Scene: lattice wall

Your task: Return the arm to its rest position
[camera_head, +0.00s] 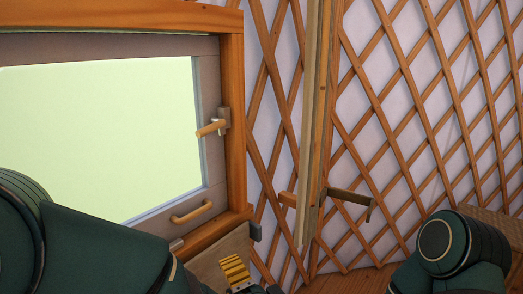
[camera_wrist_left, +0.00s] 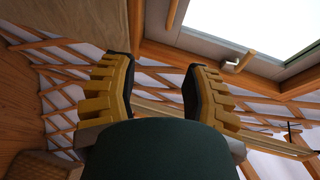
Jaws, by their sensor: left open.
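My left arm comes in at the lower left of the head view, dark green. My left gripper (camera_head: 238,270) shows only partly at the bottom edge, with yellow ridged fingers. In the left wrist view my left gripper (camera_wrist_left: 157,72) is open, with its two fingers wide apart and nothing between them. It is below the window (camera_head: 120,130) and apart from its handles. My right arm (camera_head: 450,245) shows at the lower right; its gripper is out of view.
The wood-framed window has an upper handle (camera_head: 211,128) and a lower handle (camera_head: 192,212). A narrow upright wooden panel (camera_head: 318,120), seen edge-on with a handle (camera_head: 350,198), stands right of it. A lattice wall (camera_head: 430,110) lies behind. A woven box (camera_head: 492,222) is at the right.

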